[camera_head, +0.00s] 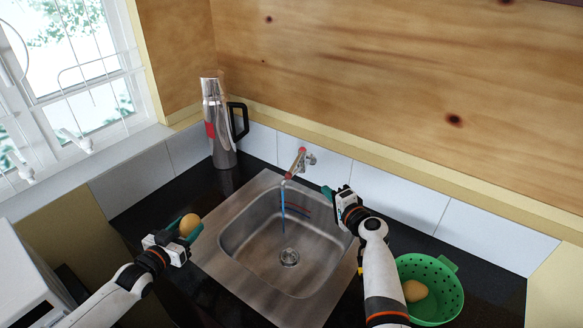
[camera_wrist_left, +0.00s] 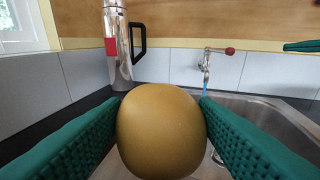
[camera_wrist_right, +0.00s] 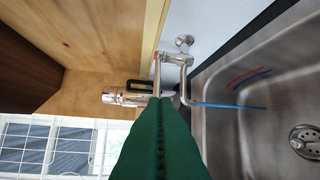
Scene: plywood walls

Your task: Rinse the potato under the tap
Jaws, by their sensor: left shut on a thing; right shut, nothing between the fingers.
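A yellow-brown potato (camera_head: 189,224) is held between the green fingers of my left gripper (camera_head: 182,233), left of the sink. It fills the middle of the left wrist view (camera_wrist_left: 160,134). The tap (camera_head: 299,163) on the back wall has a red handle, and a thin blue stream of water (camera_head: 283,205) falls from its spout into the steel sink (camera_head: 237,238). My right gripper (camera_head: 328,192) is shut and empty, above the sink's right side near the tap. Its closed green fingers fill the middle of the right wrist view (camera_wrist_right: 160,140).
A green colander (camera_head: 453,290) with another potato (camera_head: 414,291) inside stands right of the sink, beside my right arm. A steel flask (camera_head: 224,150) with a black handle stands at the back left corner. The dark counter is clear between flask and sink.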

